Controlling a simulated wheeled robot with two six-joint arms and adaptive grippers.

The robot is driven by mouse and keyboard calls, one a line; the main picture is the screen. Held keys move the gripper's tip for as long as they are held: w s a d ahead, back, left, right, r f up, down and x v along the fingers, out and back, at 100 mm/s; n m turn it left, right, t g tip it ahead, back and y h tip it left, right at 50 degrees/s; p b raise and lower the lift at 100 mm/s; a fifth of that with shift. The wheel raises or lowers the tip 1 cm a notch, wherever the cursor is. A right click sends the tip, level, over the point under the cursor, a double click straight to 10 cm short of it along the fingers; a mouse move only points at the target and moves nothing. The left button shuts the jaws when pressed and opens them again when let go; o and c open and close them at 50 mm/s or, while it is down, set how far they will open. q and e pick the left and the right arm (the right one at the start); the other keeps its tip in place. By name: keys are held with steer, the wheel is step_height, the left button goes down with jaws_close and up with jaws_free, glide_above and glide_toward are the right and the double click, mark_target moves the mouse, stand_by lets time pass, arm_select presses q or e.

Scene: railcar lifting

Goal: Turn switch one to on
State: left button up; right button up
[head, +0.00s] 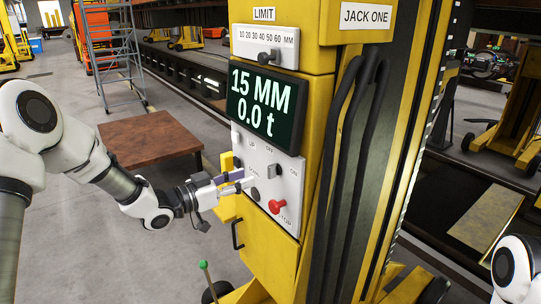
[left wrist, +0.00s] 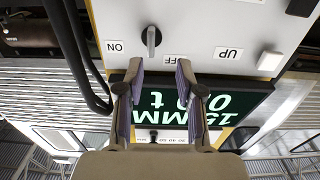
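The jack one control panel (head: 268,186) is a white plate on a yellow column, with labels UP, OFF and ON. My left gripper (head: 248,181) is in front of the panel, left of the knob. Its fingers (left wrist: 162,72) are apart with nothing between them, and the knob shows beyond them. My right gripper is out of view.
A red stop knob (head: 276,206) sits below the switch. The display (head: 265,106) above reads 15 MM and 0.0 t. Thick black cables (head: 345,150) run down the column's right side. A brown low table (head: 150,138) stands behind my left arm.

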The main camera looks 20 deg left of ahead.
mark_target(268, 167)
arm_select(q)
steer(key=p+x, duration=0.1)
steer(key=x, duration=0.1)
steer(key=r+x, duration=0.1)
steer(key=x, duration=0.2)
steer(key=p+x, duration=0.1)
steer(key=x, duration=0.1)
steer(key=shift+d+r+p, duration=0.15)
steer(key=shift+d+p, duration=0.15)
steer(key=shift+d, duration=0.25)
steer(key=shift+s+d+r, duration=0.1)
steer(key=shift+s+r, duration=0.2)
steer(key=shift+s, duration=0.15)
steer(key=shift+w+f, duration=0.15)
jaws_close()
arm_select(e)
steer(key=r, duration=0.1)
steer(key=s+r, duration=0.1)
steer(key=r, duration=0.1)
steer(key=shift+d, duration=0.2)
